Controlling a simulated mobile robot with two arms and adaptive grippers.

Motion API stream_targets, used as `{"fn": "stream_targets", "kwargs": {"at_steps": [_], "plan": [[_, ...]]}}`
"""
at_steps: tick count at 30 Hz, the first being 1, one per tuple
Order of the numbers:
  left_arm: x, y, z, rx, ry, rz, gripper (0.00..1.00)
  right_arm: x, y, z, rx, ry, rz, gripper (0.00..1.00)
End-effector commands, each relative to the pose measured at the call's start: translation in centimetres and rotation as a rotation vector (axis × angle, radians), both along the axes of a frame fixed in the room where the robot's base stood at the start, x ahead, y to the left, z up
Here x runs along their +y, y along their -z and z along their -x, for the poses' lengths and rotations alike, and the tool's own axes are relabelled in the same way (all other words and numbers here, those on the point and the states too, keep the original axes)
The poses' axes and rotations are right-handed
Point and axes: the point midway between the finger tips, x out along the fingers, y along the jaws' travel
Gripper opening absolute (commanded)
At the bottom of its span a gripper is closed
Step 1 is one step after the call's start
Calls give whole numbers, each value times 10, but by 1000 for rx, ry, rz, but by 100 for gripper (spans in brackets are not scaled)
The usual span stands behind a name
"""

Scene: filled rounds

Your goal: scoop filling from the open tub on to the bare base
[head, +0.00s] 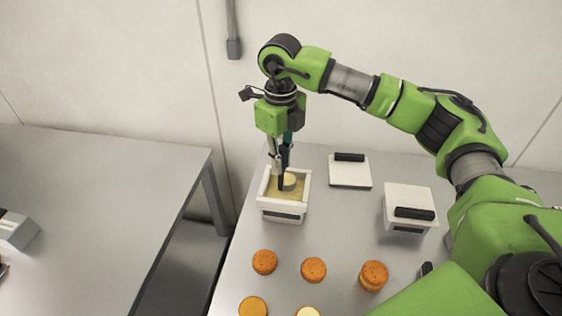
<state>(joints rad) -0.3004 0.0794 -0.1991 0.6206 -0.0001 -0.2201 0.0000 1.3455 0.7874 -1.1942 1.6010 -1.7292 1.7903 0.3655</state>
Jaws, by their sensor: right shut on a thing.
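The open tub (284,215) is a white box with a dark label on its front, holding yellowish filling (294,194). My right gripper (279,165) points down over the tub, shut on an upright tool with a dark teal handle (287,139). The tool's lower end is inside the tub; a pale rounded patch shows there, and I cannot tell whether it is the scoop's bowl or filling. An orange-brown round with a plain top (253,306) lies at the bottom edge, beside a pale-yellow-topped round (307,312). My left gripper is not in view.
Several speckled orange rounds (264,262) stand in front of the tub; the right one (374,275) looks taller. A loose white lid (349,175) lies behind; a closed tub (409,203) stands right. A separate grey table (100,215) is at left, across a gap.

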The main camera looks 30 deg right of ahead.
Motion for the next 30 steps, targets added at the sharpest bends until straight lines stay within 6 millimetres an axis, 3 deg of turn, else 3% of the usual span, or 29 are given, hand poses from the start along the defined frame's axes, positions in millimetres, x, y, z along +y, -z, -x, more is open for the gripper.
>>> {"fn": "stream_targets", "kwargs": {"at_steps": [15, 30], "plan": [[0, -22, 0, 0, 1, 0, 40, 0, -38, 0, -1, 0, -1, 0], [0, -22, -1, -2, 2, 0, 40, 1, -39, 1, 0, -12, 0, 0]]}}
